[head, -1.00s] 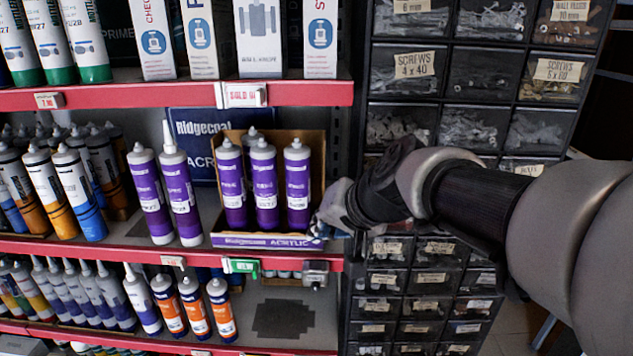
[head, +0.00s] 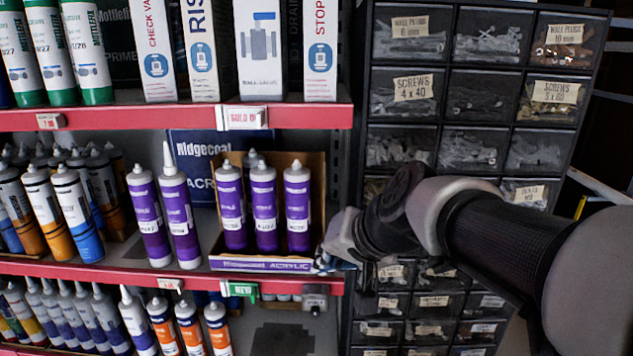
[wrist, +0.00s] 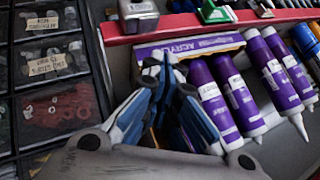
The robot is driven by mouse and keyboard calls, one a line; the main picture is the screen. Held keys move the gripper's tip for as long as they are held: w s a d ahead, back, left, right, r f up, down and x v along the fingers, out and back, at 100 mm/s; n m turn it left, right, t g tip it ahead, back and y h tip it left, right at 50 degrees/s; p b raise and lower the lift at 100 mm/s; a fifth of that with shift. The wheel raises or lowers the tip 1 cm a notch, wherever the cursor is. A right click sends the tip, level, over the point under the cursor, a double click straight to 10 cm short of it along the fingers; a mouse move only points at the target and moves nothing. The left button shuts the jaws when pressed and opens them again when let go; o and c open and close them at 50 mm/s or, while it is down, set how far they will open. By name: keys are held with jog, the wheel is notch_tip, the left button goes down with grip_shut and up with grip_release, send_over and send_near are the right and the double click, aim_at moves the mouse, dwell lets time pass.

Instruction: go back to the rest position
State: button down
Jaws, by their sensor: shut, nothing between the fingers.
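My gripper (head: 330,262) is at the right end of the middle shelf, by the right front corner of an open cardboard box of purple cartridges (head: 263,208). In the wrist view my gripper (wrist: 165,62) is shut and empty, its fingers reaching toward the box's printed front lip (wrist: 205,43). The fingers hide part of the box there. I cannot tell whether they touch it.
My arm crosses in front of a black drawer cabinet (head: 450,100) on the right. Two purple cartridges (head: 180,215) stand left of the box. The red shelf edge (head: 120,276) runs just below my gripper. Orange cartridges (head: 188,325) stand on the shelf below.

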jog(key=s+d+f+g+h+b, duration=0.1)
jog(key=s+d+f+b, duration=0.3)
jog(key=s+f+b, duration=0.3)
jog(key=s+d+f+n+g+h+b, duration=0.1)
jog(key=s+d+f+b, duration=0.3)
jog(key=f, duration=1)
jog(key=s+d+f+n+h+b, duration=0.1)
jog(key=s+d+f+b, duration=0.3)
jog(key=s+f+b, duration=0.6)
jog(key=s+f+h, duration=0.1)
jog(key=s, duration=0.2)
jog(key=shift+d+f+g+h+b, duration=0.3)
jog(key=shift+g+h+b, duration=0.05)
jog(key=shift+g+h, duration=0.05)
